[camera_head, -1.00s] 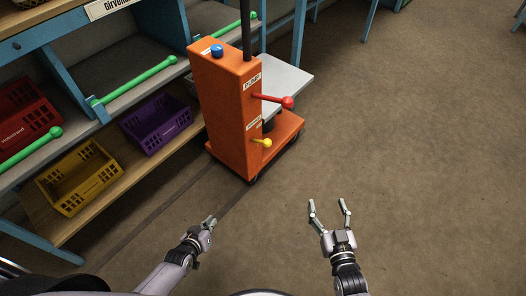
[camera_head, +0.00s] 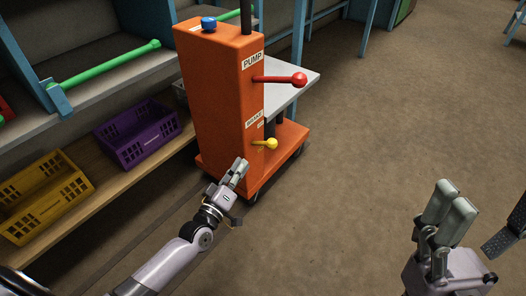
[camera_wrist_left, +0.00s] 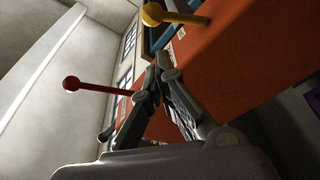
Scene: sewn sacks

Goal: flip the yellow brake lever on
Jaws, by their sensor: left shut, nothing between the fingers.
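The yellow brake lever (camera_head: 270,144) sticks out to the right, low on the side of the orange pump column (camera_head: 222,100), beside the brake label. My left gripper (camera_head: 242,165) is shut and empty, in front of the column, a little below and left of the lever in the head view. In the left wrist view the closed fingertips (camera_wrist_left: 163,58) point toward the yellow lever (camera_wrist_left: 155,14), with a visible gap. My right gripper (camera_head: 480,215) is open and empty at the lower right, far from the lever.
A red-knobbed pump lever (camera_head: 298,79) juts out above the yellow one; it also shows in the left wrist view (camera_wrist_left: 72,84). A shelf with a purple crate (camera_head: 138,135) and a yellow crate (camera_head: 40,195) stands at left. Floor on the right is clear.

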